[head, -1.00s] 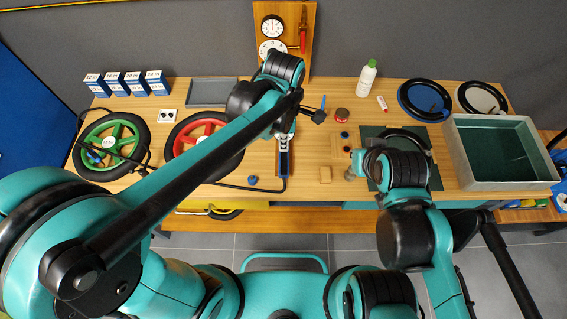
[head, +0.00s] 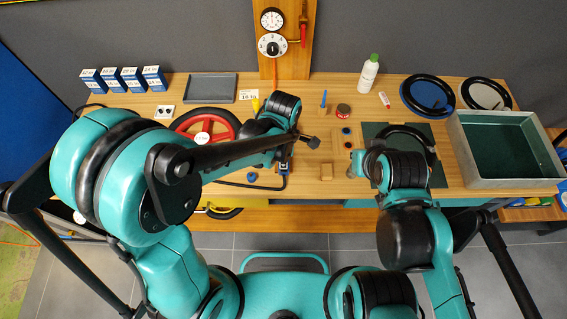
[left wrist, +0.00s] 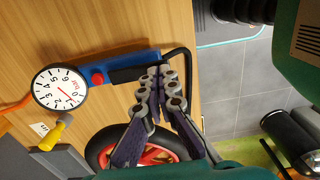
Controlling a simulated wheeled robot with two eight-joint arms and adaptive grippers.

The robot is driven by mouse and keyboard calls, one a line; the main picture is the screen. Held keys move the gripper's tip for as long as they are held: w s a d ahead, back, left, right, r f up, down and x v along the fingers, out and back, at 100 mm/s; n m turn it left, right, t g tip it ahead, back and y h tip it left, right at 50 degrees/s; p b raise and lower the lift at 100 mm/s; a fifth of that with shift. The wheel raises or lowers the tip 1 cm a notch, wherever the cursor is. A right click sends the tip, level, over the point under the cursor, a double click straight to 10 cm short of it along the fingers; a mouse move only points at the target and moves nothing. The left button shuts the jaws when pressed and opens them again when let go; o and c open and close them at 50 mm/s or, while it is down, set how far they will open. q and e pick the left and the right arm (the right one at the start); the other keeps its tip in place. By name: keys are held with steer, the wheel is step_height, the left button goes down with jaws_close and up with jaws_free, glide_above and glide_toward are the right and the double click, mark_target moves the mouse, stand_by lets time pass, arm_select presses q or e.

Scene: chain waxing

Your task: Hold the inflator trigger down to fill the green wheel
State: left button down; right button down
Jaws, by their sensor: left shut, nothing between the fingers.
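The inflator lies on the bench, with its blue body, round white gauge (left wrist: 60,87), red button (left wrist: 97,78) and black handle (left wrist: 128,74) in the left wrist view.
A red wheel (head: 181,127) lies left of the inflator, and its rim is close below my fingers in the wrist view (left wrist: 105,152). A grey crate (head: 462,145) stands right.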

arm_select(q)
steer(key=shift+f, duration=0.45)
steer(key=shift+f, duration=0.1)
steer(key=shift+s+f+t+b, duration=0.3)
steer(key=shift+f+t+b, duration=0.3)
steer(key=shift+f+b, duration=0.4)
steer(key=shift+r, duration=0.45)
steer(key=shift+w, duration=0.1)
steer(key=shift+r+p, duration=0.15)
steer(key=shift+p, duration=0.2)
stand_by(0.8)
steer(key=shift+r+p, duration=0.45)
steer(key=shift+r, duration=0.2)
